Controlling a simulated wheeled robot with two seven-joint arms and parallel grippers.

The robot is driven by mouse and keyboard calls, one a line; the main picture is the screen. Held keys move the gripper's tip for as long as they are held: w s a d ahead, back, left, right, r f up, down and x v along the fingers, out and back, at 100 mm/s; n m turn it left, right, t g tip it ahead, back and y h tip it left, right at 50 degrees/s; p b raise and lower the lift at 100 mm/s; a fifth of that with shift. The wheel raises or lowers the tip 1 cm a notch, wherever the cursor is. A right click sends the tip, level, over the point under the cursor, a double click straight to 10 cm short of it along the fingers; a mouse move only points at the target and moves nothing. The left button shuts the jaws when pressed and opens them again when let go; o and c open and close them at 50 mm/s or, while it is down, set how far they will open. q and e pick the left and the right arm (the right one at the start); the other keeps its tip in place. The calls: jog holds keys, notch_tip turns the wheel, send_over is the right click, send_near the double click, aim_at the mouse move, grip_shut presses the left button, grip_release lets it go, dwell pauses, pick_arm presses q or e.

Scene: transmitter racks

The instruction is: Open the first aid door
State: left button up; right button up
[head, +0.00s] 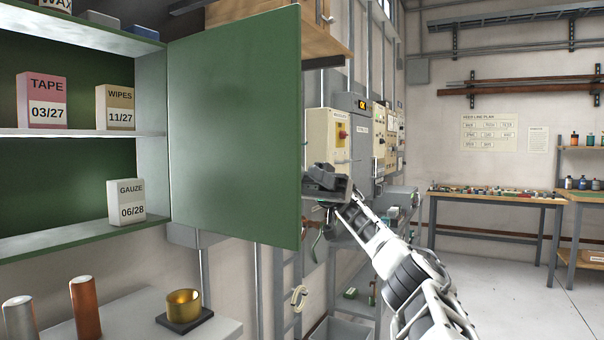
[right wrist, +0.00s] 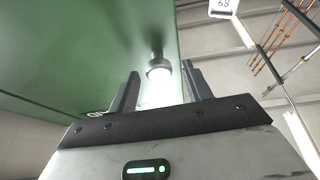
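The first aid door (head: 235,125) is a green panel that stands swung open, hinged on the right side of the green cabinet (head: 152,130). In the right wrist view the door (right wrist: 85,50) fills the upper left, with a round, shiny knob (right wrist: 158,70) on its face. My right gripper (head: 312,181) is at the door's right edge, on the outer side. In the right wrist view its two fingers (right wrist: 161,78) are spread on either side of the knob, with gaps showing. The knob is hidden in the head view. My left gripper is not in view.
The cabinet shelves hold a pink tape box (head: 44,100), a wipes box (head: 115,107) and a gauze box (head: 126,201). Below, a grey bench (head: 130,305) holds cylinders and a brass cup (head: 184,303). Electrical panels stand behind the gripper; the floor at right is clear.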

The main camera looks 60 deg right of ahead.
aim_at(300, 121)
jog(key=shift+r, duration=0.1)
jog(key=r, duration=0.2)
jog(key=a+r, duration=0.1)
jog(key=shift+s+r, duration=0.25)
jog(key=shift+r, duration=0.05)
jog(key=a+r, duration=0.1)
jog(key=s+a+r, duration=0.1)
jog(key=r, duration=0.1)
jog(key=a+r, duration=0.1)
jog(key=shift+s+r+b, duration=0.25)
jog(key=shift+s+b, duration=0.1)
jog(key=shift+s, duration=0.05)
pick_arm(q)
jog(key=b, duration=0.2)
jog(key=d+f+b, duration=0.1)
jog(key=b, duration=0.1)
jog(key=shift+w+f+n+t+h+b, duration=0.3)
pick_arm(e)
jog(key=s+a+r, duration=0.4)
jog(key=a, duration=0.4)
jog(key=shift+s+a+r, duration=0.15)
jog(key=shift+s+r, duration=0.15)
jog(key=shift+r, duration=0.1)
